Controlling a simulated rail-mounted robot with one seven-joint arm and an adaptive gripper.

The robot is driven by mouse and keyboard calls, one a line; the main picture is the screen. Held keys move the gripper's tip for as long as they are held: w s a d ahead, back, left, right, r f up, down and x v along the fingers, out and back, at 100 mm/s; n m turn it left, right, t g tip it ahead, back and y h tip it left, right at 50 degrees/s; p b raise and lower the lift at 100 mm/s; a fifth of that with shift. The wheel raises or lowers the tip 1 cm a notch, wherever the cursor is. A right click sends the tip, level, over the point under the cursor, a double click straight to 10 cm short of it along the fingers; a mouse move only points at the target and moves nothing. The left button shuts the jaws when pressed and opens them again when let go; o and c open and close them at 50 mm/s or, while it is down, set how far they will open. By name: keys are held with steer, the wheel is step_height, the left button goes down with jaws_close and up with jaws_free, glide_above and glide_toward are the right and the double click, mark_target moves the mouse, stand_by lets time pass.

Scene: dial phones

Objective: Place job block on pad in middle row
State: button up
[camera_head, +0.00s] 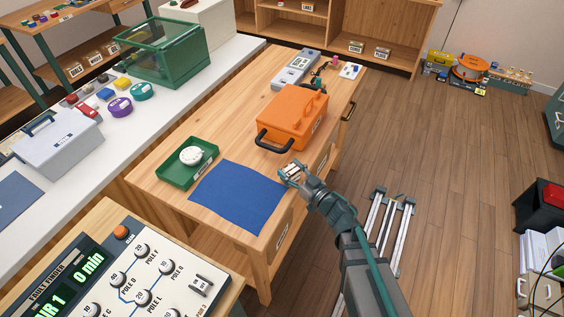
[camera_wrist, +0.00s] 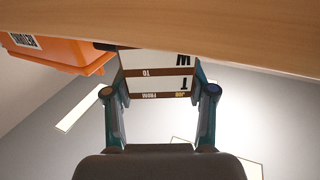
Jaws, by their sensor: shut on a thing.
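The job block (camera_wrist: 157,84) is a white block with brown bands and the printed words JOB, FROM and TO, upside down in the wrist view. My gripper (camera_wrist: 160,95) is shut on it, with one finger at each side. In the head view my gripper (camera_head: 294,174) holds the block at the right edge of the wooden table, near the orange case. A flat blue pad (camera_head: 238,196) lies on that table, to the left of and nearer than my gripper. It appears empty.
The orange case (camera_head: 293,115) with a dark handle stands just beyond my gripper; it also shows in the wrist view (camera_wrist: 60,52). A green tray (camera_head: 174,176) with a white round object sits left of the pad. A fault-finder panel (camera_head: 130,270) is at the front left.

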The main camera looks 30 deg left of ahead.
mark_target(286, 167)
steer(key=p+x, duration=0.1)
steer(key=x, duration=0.3)
steer(key=shift+w+a, duration=0.15)
steer(key=shift+a, duration=0.15)
steer(key=shift+d+f, duration=0.1)
steer(key=shift+f, duration=0.2)
steer(key=o, duration=1.2)
steer(key=shift+c, duration=0.2)
steer(key=shift+r, duration=0.1)
